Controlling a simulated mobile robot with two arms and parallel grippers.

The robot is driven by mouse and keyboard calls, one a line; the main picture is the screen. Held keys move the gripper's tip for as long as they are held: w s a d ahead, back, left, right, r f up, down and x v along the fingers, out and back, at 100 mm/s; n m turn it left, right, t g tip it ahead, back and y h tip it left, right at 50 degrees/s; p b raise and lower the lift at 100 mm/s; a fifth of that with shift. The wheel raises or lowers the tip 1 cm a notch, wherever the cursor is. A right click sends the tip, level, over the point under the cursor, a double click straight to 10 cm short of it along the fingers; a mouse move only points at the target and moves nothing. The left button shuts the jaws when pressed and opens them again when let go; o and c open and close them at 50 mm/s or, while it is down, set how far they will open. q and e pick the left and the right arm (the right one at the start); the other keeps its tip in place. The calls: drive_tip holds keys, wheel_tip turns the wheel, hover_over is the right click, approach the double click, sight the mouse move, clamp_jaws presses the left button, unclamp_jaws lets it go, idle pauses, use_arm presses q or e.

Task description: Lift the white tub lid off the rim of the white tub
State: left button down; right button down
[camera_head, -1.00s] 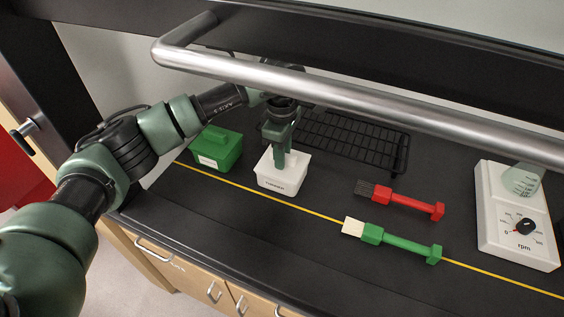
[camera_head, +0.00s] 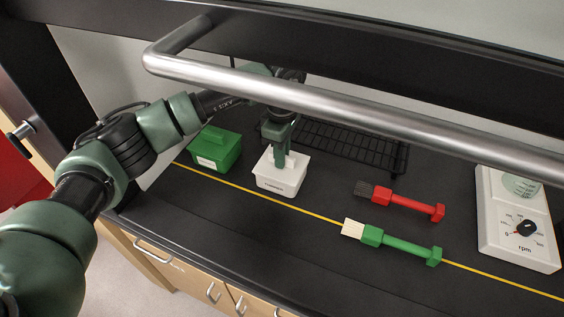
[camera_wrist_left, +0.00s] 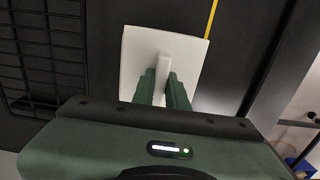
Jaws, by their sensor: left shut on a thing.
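My left gripper (camera_head: 281,158) comes down from above, shut on the lid's upright handle. In the left wrist view the square lid (camera_wrist_left: 138,55) fills the space ahead of the gripper (camera_wrist_left: 162,85), with the handle (camera_wrist_left: 163,67) between the two green fingers. The tub is hidden under the lid there. My right gripper is not in view.
A green lidded box (camera_head: 216,155) stands close left of the tub. A black wire rack (camera_head: 350,145) lies behind. A red brush (camera_head: 405,201) and a green brush (camera_head: 400,244) lie right, before a white rpm device (camera_head: 515,235). A metal bar (camera_head: 350,105) crosses above.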

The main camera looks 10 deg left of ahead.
use_arm(q)
drive_tip(key=shift+r+p, duration=0.6)
drive_tip(key=shift+r, duration=1.25)
drive_tip(key=shift+r+p, duration=1.1)
drive_tip(key=shift+r, duration=1.45)
